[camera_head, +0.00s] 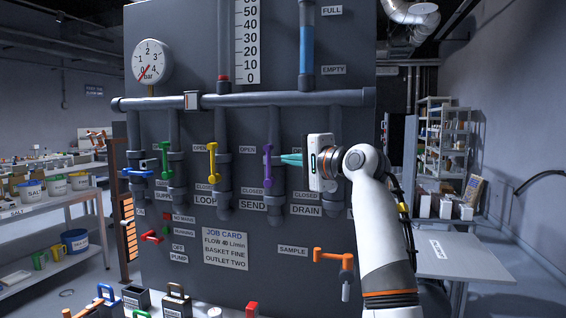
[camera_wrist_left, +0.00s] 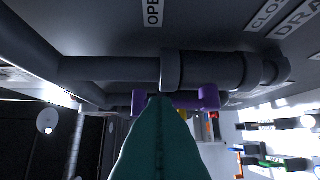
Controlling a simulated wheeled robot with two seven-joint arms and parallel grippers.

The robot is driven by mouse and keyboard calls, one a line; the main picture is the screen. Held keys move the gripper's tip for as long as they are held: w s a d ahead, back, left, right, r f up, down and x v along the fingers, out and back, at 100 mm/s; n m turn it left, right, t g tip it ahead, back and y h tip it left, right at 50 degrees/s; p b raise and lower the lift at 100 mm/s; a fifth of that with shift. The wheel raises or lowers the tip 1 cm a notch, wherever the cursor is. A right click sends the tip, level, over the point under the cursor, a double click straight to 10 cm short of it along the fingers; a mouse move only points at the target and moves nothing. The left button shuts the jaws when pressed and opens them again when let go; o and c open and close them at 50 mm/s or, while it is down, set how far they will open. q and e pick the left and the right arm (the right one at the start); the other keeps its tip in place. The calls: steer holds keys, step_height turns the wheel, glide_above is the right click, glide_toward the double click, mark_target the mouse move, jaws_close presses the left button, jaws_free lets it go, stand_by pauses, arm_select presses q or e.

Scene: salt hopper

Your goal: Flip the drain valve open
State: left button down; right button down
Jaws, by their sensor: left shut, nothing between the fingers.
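The DRAIN label (camera_head: 306,211) is on the dark panel, with a CLOSED label (camera_head: 305,195) above it. My left gripper (camera_head: 284,159) is in front of that pipe and hides the drain valve's handle, if one is there. Its teal fingers are shut and empty, pointing left at the purple handle (camera_head: 267,166) above the SEND label. The purple handle stands upright along its pipe. In the left wrist view the fingertips (camera_wrist_left: 160,98) overlap the purple handle (camera_wrist_left: 209,97); I cannot tell whether they touch. My right gripper is not in view.
A yellow handle (camera_head: 213,163) and a green handle (camera_head: 167,160) sit on pipes further left. An orange sample handle (camera_head: 333,257) is below my gripper. A horizontal pipe (camera_head: 250,99) runs above. A grey table (camera_head: 465,262) stands at right.

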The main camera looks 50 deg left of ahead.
arm_select(q)
steer(key=d, duration=0.4)
steer(key=shift+s+r, duration=0.1)
steer(key=shift+s, duration=0.05)
stand_by(0.4)
